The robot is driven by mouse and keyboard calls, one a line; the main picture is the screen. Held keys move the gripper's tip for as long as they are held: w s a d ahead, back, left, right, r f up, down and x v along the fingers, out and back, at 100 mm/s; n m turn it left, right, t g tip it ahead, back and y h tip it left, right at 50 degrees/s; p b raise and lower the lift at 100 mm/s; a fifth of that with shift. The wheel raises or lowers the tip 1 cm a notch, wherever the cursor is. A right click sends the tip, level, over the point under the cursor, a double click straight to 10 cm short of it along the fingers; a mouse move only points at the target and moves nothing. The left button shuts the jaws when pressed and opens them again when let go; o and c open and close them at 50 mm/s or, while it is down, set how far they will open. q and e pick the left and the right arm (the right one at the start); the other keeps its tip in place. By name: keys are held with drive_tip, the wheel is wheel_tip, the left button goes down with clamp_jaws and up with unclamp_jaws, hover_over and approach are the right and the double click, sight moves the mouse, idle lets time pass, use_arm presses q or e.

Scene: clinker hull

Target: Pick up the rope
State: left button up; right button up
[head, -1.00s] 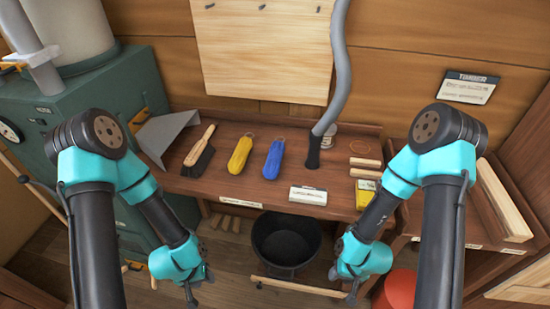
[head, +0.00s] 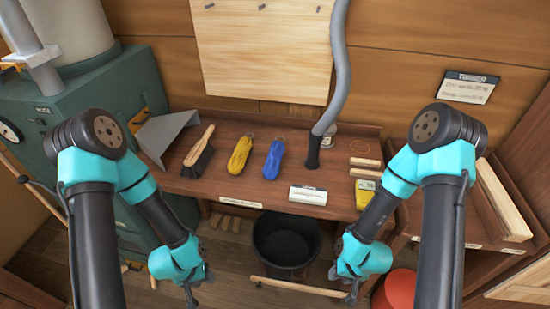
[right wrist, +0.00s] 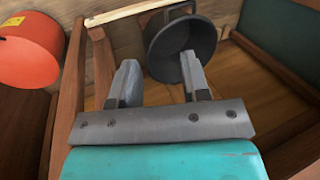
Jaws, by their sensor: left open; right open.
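A yellow elongated bundle (head: 239,155) and a blue elongated bundle (head: 274,160), each with a small loop at its top, lie side by side on the wooden bench (head: 325,205). They look like hanks of rope, but I cannot tell for sure. My left gripper (head: 191,296) hangs low in front of the bench, below the brush and apart from both bundles. My right gripper (head: 350,290) hangs low in front of the bench at right. In the right wrist view, its fingers (right wrist: 160,78) are apart with nothing between them.
A brush (head: 199,152), a grey dustpan (head: 165,133), a white label card (head: 307,196), a yellow box (head: 364,194) and a grey hose (head: 341,70) are on or over the bench. A black bucket (head: 286,240) stands below its front edge. A red container (head: 400,290) is at lower right.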

drive_tip(key=shift+o, duration=0.4)
drive_tip(key=o, duration=0.9)
drive_tip(key=shift+c, duration=0.2)
drive_tip(key=shift+w, duration=0.1)
